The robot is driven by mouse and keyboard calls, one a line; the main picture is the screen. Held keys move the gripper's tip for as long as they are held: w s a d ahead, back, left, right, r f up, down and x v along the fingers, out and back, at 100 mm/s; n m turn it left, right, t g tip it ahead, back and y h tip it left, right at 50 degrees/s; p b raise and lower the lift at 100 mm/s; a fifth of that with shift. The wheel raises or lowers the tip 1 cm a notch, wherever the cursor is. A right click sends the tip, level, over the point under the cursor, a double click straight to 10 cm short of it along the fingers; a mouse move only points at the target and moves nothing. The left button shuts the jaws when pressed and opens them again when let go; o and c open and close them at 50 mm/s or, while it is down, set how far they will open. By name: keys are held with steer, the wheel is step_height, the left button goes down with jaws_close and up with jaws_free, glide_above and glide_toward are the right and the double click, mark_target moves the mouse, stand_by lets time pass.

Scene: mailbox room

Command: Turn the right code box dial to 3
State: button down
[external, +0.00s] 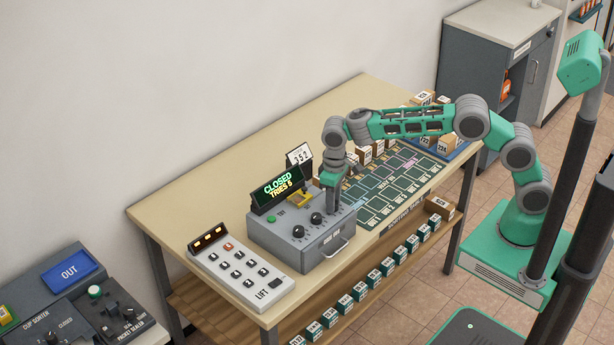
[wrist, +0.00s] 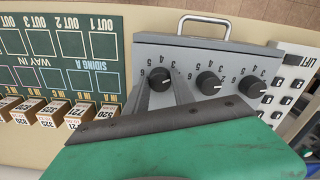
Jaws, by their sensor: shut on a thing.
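The grey code box (external: 290,243) stands on the table with a row of black dials. Its display (external: 279,187) reads "CLOSED TRIES 5". The left dial (external: 299,231) and middle dial (external: 316,218) show clear of my gripper. My gripper (external: 331,207) points down at the right end of the row and hides the right dial there. In the wrist view, the box appears turned round, so the right dial (wrist: 160,79) is leftmost, with my gripper (wrist: 168,92) shut on it. I cannot read its setting. The middle dial (wrist: 208,83) and left dial (wrist: 252,88) stand free.
A white card (external: 299,155) with digits stands behind the box. The lift keypad (external: 240,272) is left of the box, and a green track board (external: 395,185) with small cartons lies to its right. The box has a front handle (external: 336,247).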

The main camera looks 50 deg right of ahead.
steer(key=shift+n, duration=2.1)
steer(key=c, duration=1.1)
jaws_free()
steer(key=shift+o, duration=0.2)
steer(key=shift+r, duration=0.1)
step_height(320, 180, up, 8)
steer(key=shift+f+b, duration=0.25)
steer(key=shift+b, duration=0.65)
steer(key=shift+r, duration=0.1)
